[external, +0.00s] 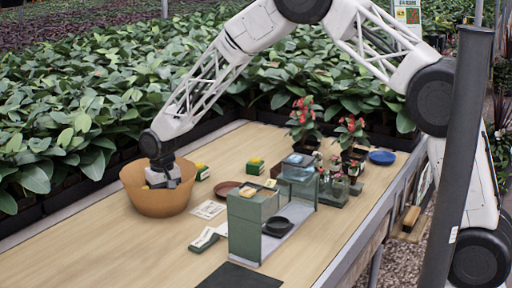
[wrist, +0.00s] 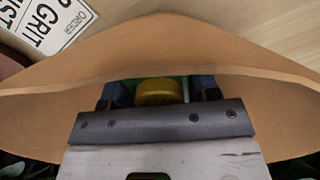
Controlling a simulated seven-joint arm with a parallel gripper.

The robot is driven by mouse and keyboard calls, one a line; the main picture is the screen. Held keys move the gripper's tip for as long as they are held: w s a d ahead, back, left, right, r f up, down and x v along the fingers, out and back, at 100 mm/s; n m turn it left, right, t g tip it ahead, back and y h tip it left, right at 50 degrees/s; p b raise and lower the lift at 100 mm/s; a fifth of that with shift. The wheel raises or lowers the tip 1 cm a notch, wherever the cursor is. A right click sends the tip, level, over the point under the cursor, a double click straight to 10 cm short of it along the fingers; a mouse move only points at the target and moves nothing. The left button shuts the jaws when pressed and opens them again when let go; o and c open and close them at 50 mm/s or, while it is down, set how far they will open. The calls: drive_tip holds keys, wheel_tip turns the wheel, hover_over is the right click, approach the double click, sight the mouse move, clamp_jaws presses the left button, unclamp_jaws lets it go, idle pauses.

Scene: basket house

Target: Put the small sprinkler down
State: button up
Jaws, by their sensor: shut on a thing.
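My gripper (external: 163,180) reaches down into a wide orange-brown bowl (external: 158,206) at the left of the table. In the wrist view my gripper (wrist: 160,95) has its dark fingers on either side of a small yellow and green thing (wrist: 158,86), which seems to be the small sprinkler. It is shut on this thing, low inside the bowl. The bowl's rim and wall (wrist: 160,50) surround it in the wrist view. The lower part of the sprinkler is hidden, and I cannot tell whether it touches the bowl's bottom.
A small green and yellow box (external: 202,172) stands just right of the bowl, and another (external: 256,166) stands farther right. A printed card (external: 208,209), a brown saucer (external: 227,188) and a green stand (external: 246,228) are also to the right. The table's front left is clear.

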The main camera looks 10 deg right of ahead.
drive_tip(key=shift+f, duration=0.5)
drive_tip(key=o, duration=1)
drive_tip(key=shift+r, duration=0.1)
wheel_tip(320, 180, up, 13)
idle(0.7)
idle(0.4)
